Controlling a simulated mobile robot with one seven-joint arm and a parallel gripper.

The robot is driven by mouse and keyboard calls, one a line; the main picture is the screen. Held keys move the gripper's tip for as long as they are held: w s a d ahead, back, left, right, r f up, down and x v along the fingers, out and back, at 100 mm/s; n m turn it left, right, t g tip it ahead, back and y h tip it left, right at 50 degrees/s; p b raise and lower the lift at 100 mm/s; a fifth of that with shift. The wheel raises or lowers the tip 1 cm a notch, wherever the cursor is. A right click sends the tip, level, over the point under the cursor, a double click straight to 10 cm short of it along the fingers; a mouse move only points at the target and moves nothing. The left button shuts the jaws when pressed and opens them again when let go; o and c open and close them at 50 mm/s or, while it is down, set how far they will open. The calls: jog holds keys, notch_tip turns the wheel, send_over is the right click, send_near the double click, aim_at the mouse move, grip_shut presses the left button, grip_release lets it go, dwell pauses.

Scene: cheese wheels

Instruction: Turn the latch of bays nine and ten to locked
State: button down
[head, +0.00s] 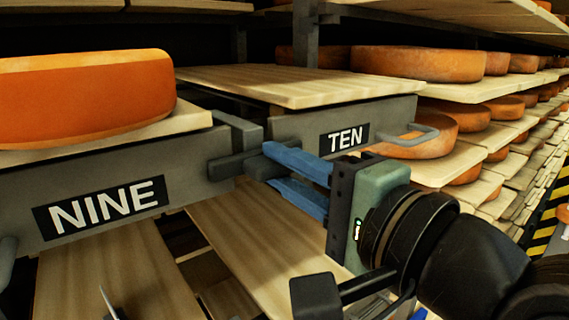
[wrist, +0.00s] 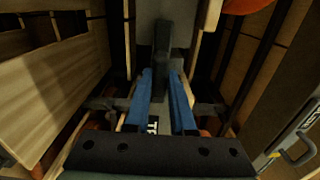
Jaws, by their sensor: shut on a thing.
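The latch (head: 228,166) is a dark grey bar on the upright post between bay nine and bay ten. It lies roughly level in the head view, with its left end across the right end of the bay nine front (head: 95,207). The bay ten front (head: 350,128) is to its right. My gripper (head: 267,166), with blue fingers, is shut on the right part of the latch. In the wrist view, the latch (wrist: 162,45) runs up from between the fingertips of my gripper (wrist: 161,74). The fingers hide the gripped part.
A large orange cheese wheel (head: 80,98) sits on the bay nine board. The bay ten board (head: 290,84) is bare. A handle (head: 415,134) sticks out at the right of bay ten. More cheese shelves (head: 480,92) stretch away to the right.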

jog(key=c, duration=0.8)
grip_release()
jog(key=shift+o, duration=0.2)
jog(key=b+v, duration=0.4)
jog(key=v, duration=0.9)
jog(key=shift+w, duration=0.1)
